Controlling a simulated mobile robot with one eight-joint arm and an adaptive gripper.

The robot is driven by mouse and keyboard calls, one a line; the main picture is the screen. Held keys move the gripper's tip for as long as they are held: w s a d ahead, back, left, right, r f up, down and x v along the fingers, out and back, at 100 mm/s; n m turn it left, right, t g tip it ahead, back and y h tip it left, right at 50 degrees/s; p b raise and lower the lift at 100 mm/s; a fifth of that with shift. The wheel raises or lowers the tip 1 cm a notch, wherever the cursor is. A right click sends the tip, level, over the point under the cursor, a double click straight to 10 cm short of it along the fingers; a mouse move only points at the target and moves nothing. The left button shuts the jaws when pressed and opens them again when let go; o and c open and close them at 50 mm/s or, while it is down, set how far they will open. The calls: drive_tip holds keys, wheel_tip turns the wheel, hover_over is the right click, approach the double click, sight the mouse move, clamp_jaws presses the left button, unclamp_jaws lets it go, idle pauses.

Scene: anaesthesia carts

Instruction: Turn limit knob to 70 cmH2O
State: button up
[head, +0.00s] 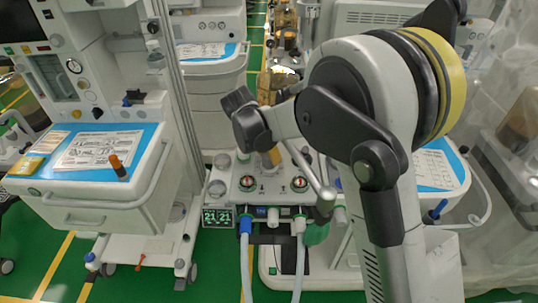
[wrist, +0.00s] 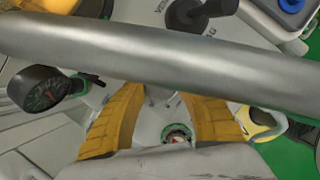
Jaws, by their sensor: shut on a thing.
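My gripper (wrist: 165,92) has two yellow fingers that reach under a silver tube (wrist: 190,55) in the wrist view. The tube hides the fingertips and what is between them. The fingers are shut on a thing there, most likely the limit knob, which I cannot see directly. In the head view the yellow fingers (head: 271,157) point down at the grey breathing unit (head: 245,203). A small round dial with a green rim (wrist: 177,133) shows between the fingers in the wrist view, nearer the palm. I cannot read any knob setting.
A black gauge (wrist: 45,90) is left of the fingers, and a black lever knob (wrist: 200,12) stands beyond the tube. Blue-ended and white hoses hang from the unit. A green "21 21" display (head: 217,216) is left of it. A cart drawer (head: 85,212) stands at left.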

drive_tip(key=m, duration=0.2)
drive_tip(key=m+g+p, duration=0.1)
drive_tip(key=m, duration=0.1)
drive_tip(key=shift+m+g+h, duration=0.3)
drive_tip(key=shift+h, duration=0.1)
drive_tip(key=m+g+p, duration=0.1)
drive_tip(key=m, duration=0.3)
drive_tip(key=shift+m+g, duration=0.3)
drive_tip(key=shift+g, duration=0.1)
drive_tip(key=o, duration=1.2)
drive_tip(key=v, duration=1.2)
drive_tip(key=shift+a, duration=0.15)
